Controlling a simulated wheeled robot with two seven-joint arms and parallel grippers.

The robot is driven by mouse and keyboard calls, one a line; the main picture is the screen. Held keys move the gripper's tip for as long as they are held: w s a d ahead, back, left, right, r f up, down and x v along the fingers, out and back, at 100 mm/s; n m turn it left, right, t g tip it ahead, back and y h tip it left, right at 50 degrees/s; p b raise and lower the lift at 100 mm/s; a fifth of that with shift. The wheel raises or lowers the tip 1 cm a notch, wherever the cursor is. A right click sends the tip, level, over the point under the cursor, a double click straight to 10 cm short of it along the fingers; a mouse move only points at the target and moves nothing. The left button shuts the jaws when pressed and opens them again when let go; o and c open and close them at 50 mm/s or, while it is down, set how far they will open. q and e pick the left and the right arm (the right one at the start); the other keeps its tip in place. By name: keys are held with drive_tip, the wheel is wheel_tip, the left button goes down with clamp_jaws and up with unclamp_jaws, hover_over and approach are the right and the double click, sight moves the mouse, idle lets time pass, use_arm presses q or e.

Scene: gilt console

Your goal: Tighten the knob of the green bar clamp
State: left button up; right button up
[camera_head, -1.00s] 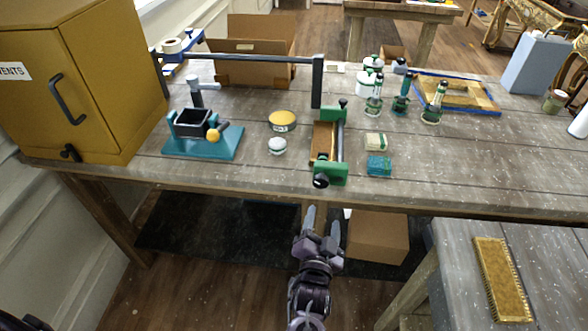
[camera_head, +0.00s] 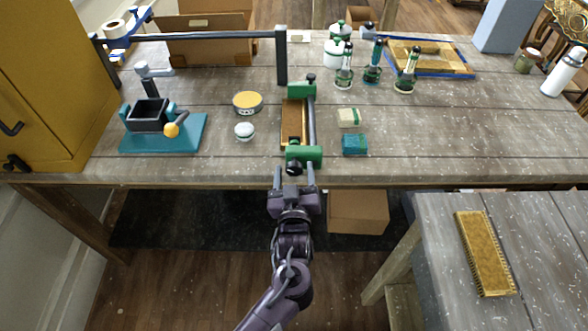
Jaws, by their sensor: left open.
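The green bar clamp (camera_head: 304,156) lies on the workbench near its front edge, with green jaws at both ends and a dark bar along its right side. A brown wooden piece (camera_head: 292,118) lies between its jaws. The clamp's black knob (camera_head: 294,168) sticks out at the near end, over the bench's front edge. My left gripper (camera_head: 293,178) is open, its two grey fingers pointing up toward the bench. In the picture its fingertips lie on either side of the knob; I cannot tell if they touch it. My right gripper is not in view.
A teal vise (camera_head: 183,138), a yellow-topped tin (camera_head: 247,102) and a white round container (camera_head: 245,131) stand left of the clamp. A dark post (camera_head: 282,60) rises behind the clamp.

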use_arm(q)
drive_tip(key=shift+w, duration=0.1)
drive_tip(key=c, duration=1)
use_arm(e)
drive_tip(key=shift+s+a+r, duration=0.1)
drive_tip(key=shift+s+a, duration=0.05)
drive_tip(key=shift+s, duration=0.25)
